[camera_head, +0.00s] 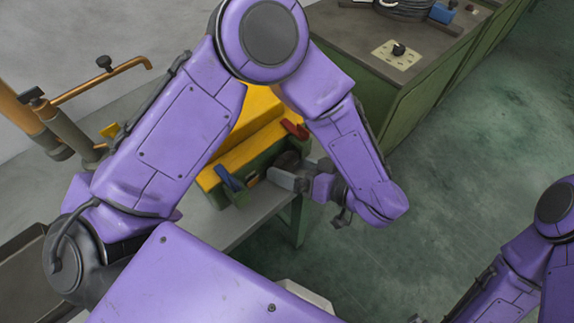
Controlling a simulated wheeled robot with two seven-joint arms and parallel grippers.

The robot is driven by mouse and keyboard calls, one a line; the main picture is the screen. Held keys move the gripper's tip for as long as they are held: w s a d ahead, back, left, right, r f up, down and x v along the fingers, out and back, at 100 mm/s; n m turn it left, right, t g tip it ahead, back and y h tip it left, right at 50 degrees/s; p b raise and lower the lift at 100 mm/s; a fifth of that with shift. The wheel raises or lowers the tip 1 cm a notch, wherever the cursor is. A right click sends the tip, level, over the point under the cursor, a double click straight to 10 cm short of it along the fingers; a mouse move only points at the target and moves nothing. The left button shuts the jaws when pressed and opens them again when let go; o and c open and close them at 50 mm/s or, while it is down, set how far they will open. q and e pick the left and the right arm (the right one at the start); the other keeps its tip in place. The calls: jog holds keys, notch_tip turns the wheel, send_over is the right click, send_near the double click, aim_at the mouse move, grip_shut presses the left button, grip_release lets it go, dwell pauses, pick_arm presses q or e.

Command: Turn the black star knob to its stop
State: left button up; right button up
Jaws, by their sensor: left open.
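My left arm reaches across the middle of the view and folds back at the wrist. My left gripper (278,178) is open at the front of a green and yellow machine (262,120). A dark rounded part (288,160) sits on the machine's front right by the fingers; it may be the black star knob, but its shape is partly hidden and I cannot tell whether the fingers touch it. A small black knob (399,49) on a pale plate stands on the dark bench top. My right arm shows at the lower right; its gripper is out of view.
A blue handle (229,179) and a red handle (295,129) are on the machine near my left gripper. An orange pipe (105,80) with a black knob stands at the left. A green cabinet (395,95) stands behind. The green floor (470,150) at right is clear.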

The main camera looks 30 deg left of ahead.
pick_arm(q)
jog(key=shift+s, duration=0.1)
jog(key=shift+c, duration=0.3)
jog(key=c, duration=1)
jog(key=shift+r+p, duration=0.2)
jog(key=shift+p, duration=0.2)
jog(key=m+y+p, duration=0.1)
jog(key=m+p, duration=0.1)
jog(key=p, duration=0.4)
jog(key=shift+r+g, duration=0.1)
jog(key=shift+g, duration=0.3)
jog(key=shift+m, duration=0.4)
jog(key=shift+f+g, duration=0.3)
jog(key=shift+f, duration=0.05)
jog(key=o, duration=1.1)
jog(key=shift+c, duration=0.2)
